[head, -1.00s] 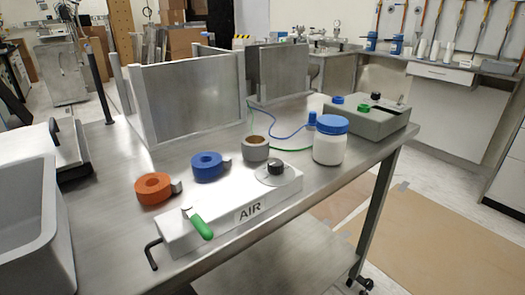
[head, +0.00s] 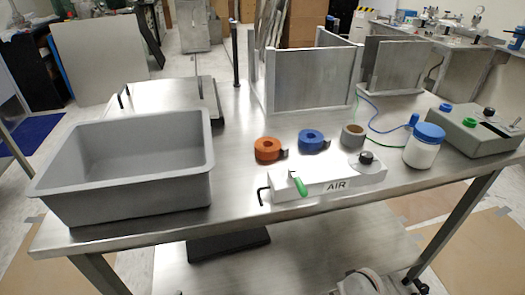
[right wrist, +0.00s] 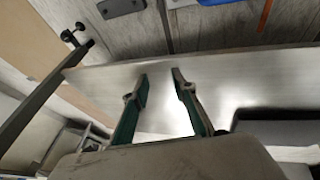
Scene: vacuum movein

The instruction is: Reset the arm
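My right gripper (right wrist: 160,88) shows in the right wrist view with its two green-sided fingers apart and nothing between them. A bare shiny metal surface (right wrist: 100,82) lies beyond the fingers; I cannot tell how far off it is. A pale rounded part at the bottom right edge of the head view may be my right arm, but too little of it shows. My left gripper is in neither view.
A steel table (head: 235,205) holds a grey bin (head: 130,205), a white AIR box (head: 315,185) with a green lever, an orange roll (head: 267,150), a blue roll (head: 311,139), a white jar (head: 422,152) and a grey control box (head: 480,132). A lower shelf (head: 300,262) is mostly clear.

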